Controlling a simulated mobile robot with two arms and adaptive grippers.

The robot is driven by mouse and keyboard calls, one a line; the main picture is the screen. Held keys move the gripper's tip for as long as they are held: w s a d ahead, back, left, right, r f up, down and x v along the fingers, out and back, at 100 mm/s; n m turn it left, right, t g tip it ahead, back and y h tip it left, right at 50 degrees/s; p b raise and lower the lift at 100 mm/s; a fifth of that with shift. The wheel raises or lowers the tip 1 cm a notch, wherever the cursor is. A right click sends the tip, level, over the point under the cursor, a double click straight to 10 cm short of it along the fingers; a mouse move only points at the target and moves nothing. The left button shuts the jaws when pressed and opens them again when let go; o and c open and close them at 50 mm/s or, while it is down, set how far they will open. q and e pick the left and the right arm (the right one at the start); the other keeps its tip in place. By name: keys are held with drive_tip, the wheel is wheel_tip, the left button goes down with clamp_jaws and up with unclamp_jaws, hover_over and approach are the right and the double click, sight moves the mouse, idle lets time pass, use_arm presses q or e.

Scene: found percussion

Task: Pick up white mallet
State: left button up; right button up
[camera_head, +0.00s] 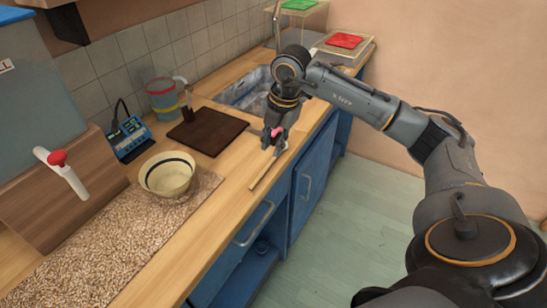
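A thin pale wooden stick (263,172) lies along the front edge of the counter, slanting up to my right gripper (275,146). It looks like the mallet's handle. The gripper points down, with its fingers around or just over the stick's far end. A small pink part shows between the fingers. The fingers hide the stick's far end, so I cannot make out a white head or whether they grip it. My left gripper is out of view.
A dark board (207,131) and a sink (243,88) lie behind the stick. A cream bowl (167,176), blue device (128,138) and clear jug (162,95) stand left. Wooden counter (222,184) is clear beside the stick; blue cabinets (313,180) drop to the floor.

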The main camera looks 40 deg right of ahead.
sight(266, 168)
drive_tip(key=f, duration=0.3)
drive_tip(key=shift+w+a, duration=0.15)
drive_tip(key=shift+w, duration=0.1)
drive_tip(key=f, duration=0.2)
drive_tip(key=w+f+p, duration=0.1)
drive_tip(key=f, duration=0.1)
drive_tip(key=shift+a, duration=0.2)
drive_tip(key=shift+f+p, duration=0.3)
drive_tip(key=shift+f, duration=0.25)
clamp_jaws()
